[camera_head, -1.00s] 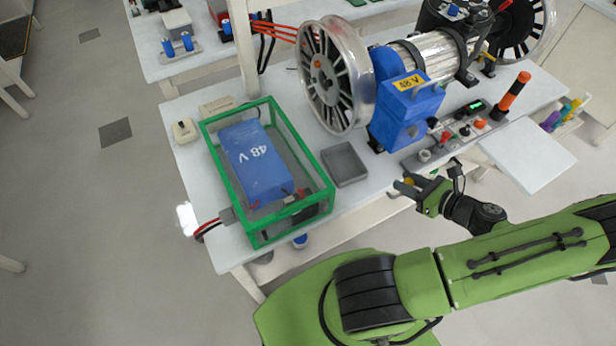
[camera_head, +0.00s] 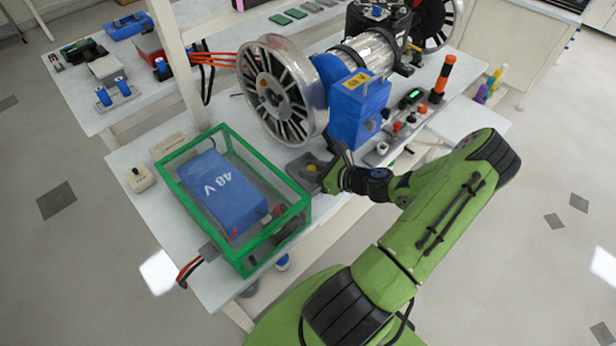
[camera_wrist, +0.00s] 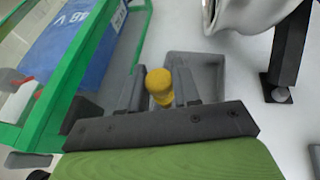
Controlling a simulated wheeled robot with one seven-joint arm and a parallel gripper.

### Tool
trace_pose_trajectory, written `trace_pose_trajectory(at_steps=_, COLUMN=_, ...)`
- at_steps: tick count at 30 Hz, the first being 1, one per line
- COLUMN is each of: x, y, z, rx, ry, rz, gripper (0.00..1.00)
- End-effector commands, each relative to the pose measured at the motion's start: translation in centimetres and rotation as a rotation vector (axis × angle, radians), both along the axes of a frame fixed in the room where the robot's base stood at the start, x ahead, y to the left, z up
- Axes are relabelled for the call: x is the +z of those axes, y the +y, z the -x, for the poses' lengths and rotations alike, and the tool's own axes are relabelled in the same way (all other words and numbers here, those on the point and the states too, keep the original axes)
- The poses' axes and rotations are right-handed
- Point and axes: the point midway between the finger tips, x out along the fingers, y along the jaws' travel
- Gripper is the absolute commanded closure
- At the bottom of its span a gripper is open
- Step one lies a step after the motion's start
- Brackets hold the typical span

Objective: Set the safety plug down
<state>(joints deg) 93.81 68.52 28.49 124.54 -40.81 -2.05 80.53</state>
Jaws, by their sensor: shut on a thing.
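The safety plug shows as a yellow knob (camera_wrist: 160,84) between my gripper's fingers in the wrist view. A small yellow part of it shows in the head view (camera_head: 311,168). My gripper (camera_wrist: 161,90) is shut on the plug. In the head view, my gripper (camera_head: 318,166) is at the small grey tray (camera_head: 296,166), between the green-framed case and the blue box. In the wrist view the tray's rim (camera_wrist: 207,60) shows beyond and right of the plug. The plug's lower part is hidden, and I cannot tell whether it touches the tray floor.
The green-framed clear case (camera_head: 206,249) with a blue 48 V battery (camera_head: 215,190) stands close left of my gripper. A spoked wheel (camera_head: 272,90) and blue motor box (camera_head: 357,112) stand behind. A control strip (camera_head: 390,143) lies to the right.

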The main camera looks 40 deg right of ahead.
Motion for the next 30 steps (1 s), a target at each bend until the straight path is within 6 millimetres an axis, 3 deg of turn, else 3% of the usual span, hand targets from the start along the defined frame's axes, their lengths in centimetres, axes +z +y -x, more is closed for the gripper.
trace_pose_trajectory(at_steps=4, x=-0.6, y=0.3, z=-1.1, rx=-0.002, ry=0.001, rz=-0.002, gripper=0.98)
trace_pose_trajectory(at_steps=9, x=-3.6, y=0.3, z=-1.1, rx=-0.002, ry=0.001, rz=-0.003, gripper=0.98)
trace_pose_trajectory(at_steps=19, x=-3.9, y=0.3, z=-1.0, rx=0.0, ry=0.001, rz=-0.001, gripper=0.98)
trace_pose_trajectory(at_steps=20, x=-3.8, y=0.3, z=-1.0, rx=0.0, ry=0.001, rz=-0.001, gripper=0.65)
trace_pose_trajectory(at_steps=24, x=-3.8, y=0.3, z=-1.0, rx=0.0, ry=0.001, rz=-0.001, gripper=0.44)
trace_pose_trajectory(at_steps=30, x=-3.8, y=0.3, z=-1.0, rx=-0.001, ry=0.001, rz=0.0, gripper=0.43)
